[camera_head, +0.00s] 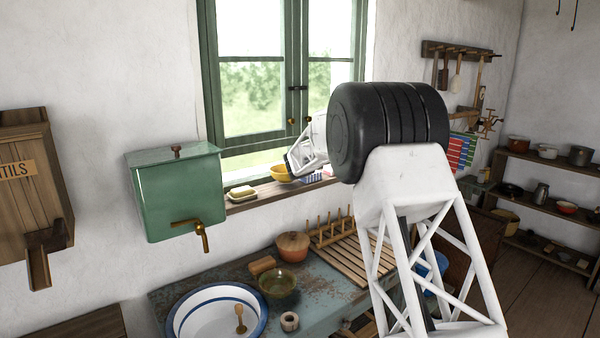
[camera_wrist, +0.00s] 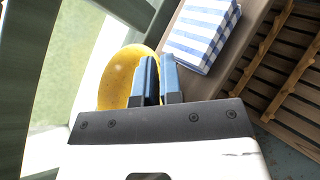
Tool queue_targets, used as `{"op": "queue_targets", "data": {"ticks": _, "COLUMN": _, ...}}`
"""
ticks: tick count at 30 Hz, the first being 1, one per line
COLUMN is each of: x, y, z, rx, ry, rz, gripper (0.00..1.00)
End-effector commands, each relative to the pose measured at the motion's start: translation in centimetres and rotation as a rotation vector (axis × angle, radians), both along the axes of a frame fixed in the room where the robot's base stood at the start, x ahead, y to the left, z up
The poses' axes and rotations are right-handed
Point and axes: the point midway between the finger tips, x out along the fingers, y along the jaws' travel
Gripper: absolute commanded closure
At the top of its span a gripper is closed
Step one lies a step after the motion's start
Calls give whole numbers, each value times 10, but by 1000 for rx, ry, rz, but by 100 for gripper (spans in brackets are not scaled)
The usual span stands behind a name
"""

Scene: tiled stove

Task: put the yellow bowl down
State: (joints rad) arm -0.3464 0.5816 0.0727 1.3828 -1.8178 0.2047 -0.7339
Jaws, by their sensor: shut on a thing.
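The yellow bowl (camera_wrist: 118,78) is in my gripper (camera_wrist: 159,66); the two blue fingers are close together at its right side, shut on its rim. In the head view the yellow bowl (camera_head: 281,174) shows at the windowsill (camera_head: 258,195), below the window and left of my white wrist. I cannot tell whether its base touches the sill. My arm hides part of the sill, and the fingers are hard to make out in the head view.
The green window frame (camera_head: 212,90) rises behind. A wooden dish rack (camera_head: 355,255) is below.

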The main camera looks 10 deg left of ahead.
Motion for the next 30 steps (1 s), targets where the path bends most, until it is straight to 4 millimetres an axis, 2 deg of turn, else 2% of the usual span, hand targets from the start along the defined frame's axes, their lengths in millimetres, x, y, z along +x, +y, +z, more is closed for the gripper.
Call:
{"op": "queue_targets", "data": {"ticks": 5, "x": 0, "y": 0, "z": -11, "rx": -1, "ry": 1, "rz": 1, "gripper": 100}}
{"op": "queue_targets", "data": {"ticks": 13, "x": 0, "y": 0, "z": -13, "rx": -1, "ry": 0, "rz": 0, "gripper": 100}}
{"op": "queue_targets", "data": {"ticks": 16, "x": 0, "y": 0, "z": -13, "rx": -1, "ry": 1, "rz": 1, "gripper": 82}}
{"op": "queue_targets", "data": {"ticks": 30, "x": -3, "y": 0, "z": -12, "rx": 0, "ry": 1, "rz": 0, "gripper": 82}}
